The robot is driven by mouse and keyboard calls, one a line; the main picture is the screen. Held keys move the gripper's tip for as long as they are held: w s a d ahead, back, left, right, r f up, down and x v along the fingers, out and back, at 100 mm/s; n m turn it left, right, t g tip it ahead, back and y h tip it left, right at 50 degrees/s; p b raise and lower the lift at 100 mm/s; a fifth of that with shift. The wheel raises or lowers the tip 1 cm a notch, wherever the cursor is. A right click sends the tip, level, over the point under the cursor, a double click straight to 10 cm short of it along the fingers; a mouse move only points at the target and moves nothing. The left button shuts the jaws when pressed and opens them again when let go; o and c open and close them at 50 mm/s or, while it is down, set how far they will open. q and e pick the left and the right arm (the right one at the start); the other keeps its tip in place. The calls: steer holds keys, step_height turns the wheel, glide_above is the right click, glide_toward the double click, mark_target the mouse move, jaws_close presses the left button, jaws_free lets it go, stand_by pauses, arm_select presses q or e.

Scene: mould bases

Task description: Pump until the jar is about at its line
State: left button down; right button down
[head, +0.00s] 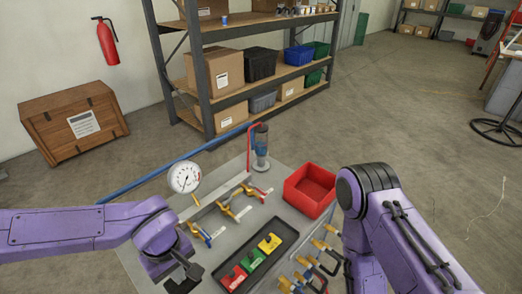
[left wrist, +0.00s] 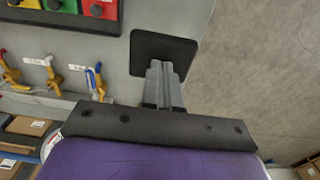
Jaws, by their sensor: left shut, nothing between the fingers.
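A clear upright cylinder (head: 261,146), likely the jar, stands at the back of the grey bench with bluish contents; its line and exact level are too small to read. A tray holds red (head: 234,279), green (head: 252,259) and yellow (head: 269,243) boxes with dark buttons. My left gripper (head: 186,280) is low at the bench's left front. In the left wrist view its fingers (left wrist: 163,75) are shut and empty, pointing at a black square pad (left wrist: 165,47); whether they touch it I cannot tell. My right gripper is out of view.
More valves (head: 320,246) are near my right arm.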

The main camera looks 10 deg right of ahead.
arm_select(q)
steer(key=shift+f+b, duration=1.8)
steer(key=shift+f, duration=3.35)
step_height(320, 180, up, 7)
steer(key=p, duration=0.6)
steer(key=shift+p, duration=0.3)
step_height(320, 180, up, 9)
steer(key=shift+r+b, duration=0.1)
steer(key=shift+b, duration=0.25)
steer(key=shift+r, duration=0.2)
steer(key=shift+w+f, duration=0.1)
